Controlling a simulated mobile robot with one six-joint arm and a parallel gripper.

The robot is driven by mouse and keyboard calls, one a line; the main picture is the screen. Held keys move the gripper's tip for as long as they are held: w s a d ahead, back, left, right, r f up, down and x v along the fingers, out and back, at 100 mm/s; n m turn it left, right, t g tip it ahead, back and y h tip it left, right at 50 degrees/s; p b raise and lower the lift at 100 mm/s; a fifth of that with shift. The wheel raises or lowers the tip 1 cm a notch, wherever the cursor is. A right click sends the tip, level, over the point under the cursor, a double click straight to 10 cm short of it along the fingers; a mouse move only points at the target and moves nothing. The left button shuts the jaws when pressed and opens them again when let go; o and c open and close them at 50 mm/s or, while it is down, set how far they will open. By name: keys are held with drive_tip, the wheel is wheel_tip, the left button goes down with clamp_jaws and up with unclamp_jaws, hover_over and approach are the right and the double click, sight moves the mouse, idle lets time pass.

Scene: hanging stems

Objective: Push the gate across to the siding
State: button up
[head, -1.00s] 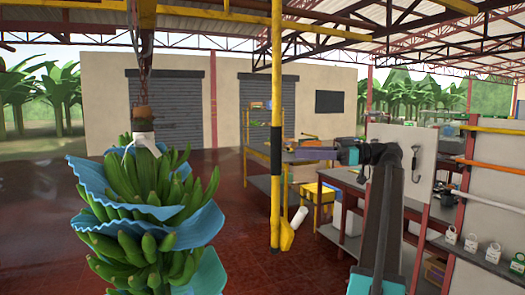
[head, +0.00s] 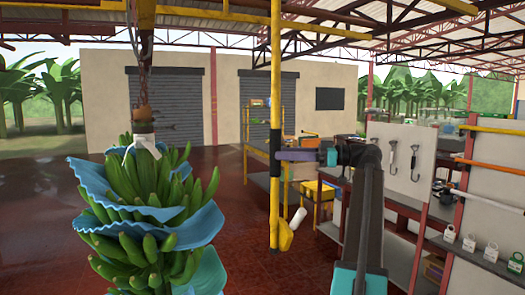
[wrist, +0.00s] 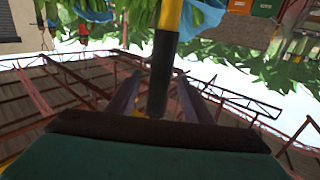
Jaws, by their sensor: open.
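A yellow upright pole (head: 276,60) with a black sleeve (head: 275,142) comes down from the overhead beams; I take it for the gate's handle, but the gate itself is not clear. My gripper (head: 281,156) is at the sleeve's height and meets it from the right in the head view. In the wrist view the sleeve (wrist: 160,75) stands between the two purple fingers of my gripper (wrist: 158,90). The fingers are open, with a gap on each side of the sleeve. Contact cannot be told. The siding is not clearly identifiable.
A green banana bunch (head: 150,215) with blue sheets hangs on a chain (head: 145,70) at the left. A workbench (head: 400,200) and a pale panel with hooks (head: 409,150) are at the right. Open red floor (head: 225,195) lies between bunch and pole.

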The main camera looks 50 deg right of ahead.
sight(271, 153)
drive_tip(key=p+x, duration=0.2)
drive_tip(key=x, duration=0.5)
drive_tip(key=shift+w+a, duration=0.2)
drive_tip(key=shift+w, duration=0.1)
